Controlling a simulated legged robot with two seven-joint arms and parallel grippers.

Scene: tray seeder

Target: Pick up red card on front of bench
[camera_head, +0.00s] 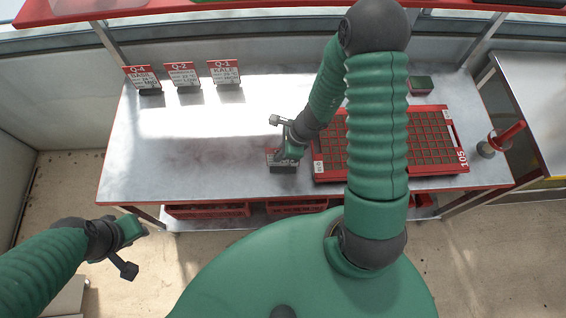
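A small card (273,155) with a red top stands in a dark holder near the front of the grey bench (200,165), left of the red seed tray. My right gripper (288,155) reaches down onto it from above and hides part of it. Whether its fingers are closed on the card cannot be made out. My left gripper (140,232) is away from the bench, over the floor in front of the bench's left corner. Nothing shows in it, and its finger opening is not clear.
A red seed tray (438,172) lies right of the card. Several red-topped cards, marked Q-4 (142,77), Q-2 (184,75) and Q-3 (223,72), stand at the back left. A red-handled tool (507,133) stands at the right.

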